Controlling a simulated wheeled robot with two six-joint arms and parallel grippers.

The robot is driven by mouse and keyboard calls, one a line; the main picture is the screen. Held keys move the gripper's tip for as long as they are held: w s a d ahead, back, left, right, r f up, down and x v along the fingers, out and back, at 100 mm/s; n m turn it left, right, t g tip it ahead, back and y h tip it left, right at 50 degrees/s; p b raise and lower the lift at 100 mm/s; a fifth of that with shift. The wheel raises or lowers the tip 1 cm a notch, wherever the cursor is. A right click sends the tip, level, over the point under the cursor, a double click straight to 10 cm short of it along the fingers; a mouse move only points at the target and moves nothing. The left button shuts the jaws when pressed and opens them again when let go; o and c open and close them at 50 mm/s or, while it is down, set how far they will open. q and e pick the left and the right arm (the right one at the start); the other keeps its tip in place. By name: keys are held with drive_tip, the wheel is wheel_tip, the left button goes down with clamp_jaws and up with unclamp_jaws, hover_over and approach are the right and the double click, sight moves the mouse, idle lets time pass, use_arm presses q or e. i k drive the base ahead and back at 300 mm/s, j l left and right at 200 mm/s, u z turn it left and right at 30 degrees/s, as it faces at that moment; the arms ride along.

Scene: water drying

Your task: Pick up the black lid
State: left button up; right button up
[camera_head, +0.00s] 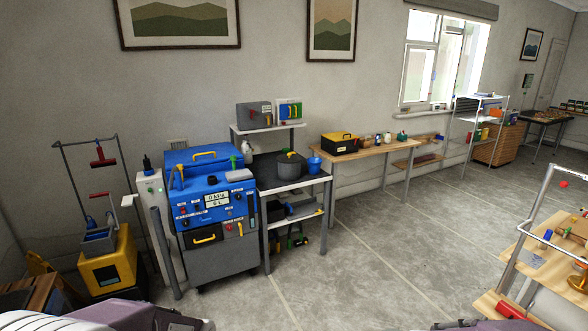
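A dark grey pot (290,170) stands on the black top of a metal-framed shelf unit, left of the picture's middle. A dark lid (290,156) with a small knob appears to sit on the pot; at this size I cannot make out its edge clearly. Parts of my own arms show only along the bottom edge. I cannot make out the fingers of either gripper, and both arms are well short of the pot.
A blue bucket (314,165) stands right of the pot. A blue and grey machine (211,210) adjoins the shelf unit on the left. A wooden table (372,148) carries a black and yellow toolbox (340,143). The grey floor (360,235) before the shelves is clear.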

sight(288, 158)
drive_tip(key=i+u, duration=0.1)
drive_tip(key=i, duration=1.1)
drive_tip(key=i+l+u, duration=0.1)
drive_tip(key=i, duration=1.1)
drive_tip(key=i+l+u, duration=0.2)
drive_tip(key=i+u, duration=0.25)
drive_tip(key=i+l+u, duration=0.4)
drive_tip(key=i, duration=0.2)
drive_tip(key=i+l+u, duration=0.45)
